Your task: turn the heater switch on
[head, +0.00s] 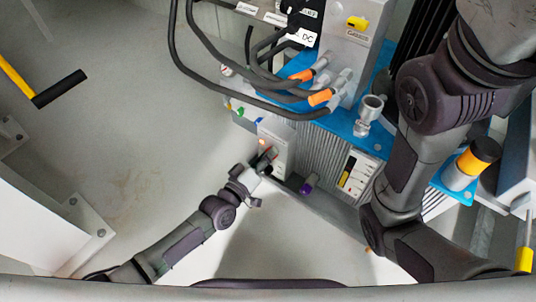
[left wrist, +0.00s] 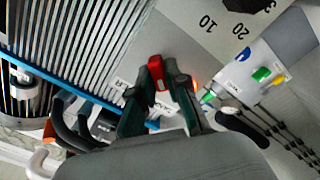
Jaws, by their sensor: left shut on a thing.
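A pale control box (head: 277,141) with a small orange light (head: 262,142) stands on the side of the pump unit in the head view. My left gripper (head: 265,161) reaches it from the lower left. In the left wrist view, my left gripper's dark green fingers (left wrist: 163,82) are closed around a red piece (left wrist: 156,68), which looks like the switch handle. An orange glow (left wrist: 195,85) shows just right of the fingers. The switch's exact position is partly hidden by the fingers. My right arm crosses the right of the head view, but its gripper does not show.
A ribbed metal housing (head: 315,152) and a blue frame (head: 367,135) stand right of the box. Black cables (head: 200,75) hang above. Open floor (head: 120,130) lies left.

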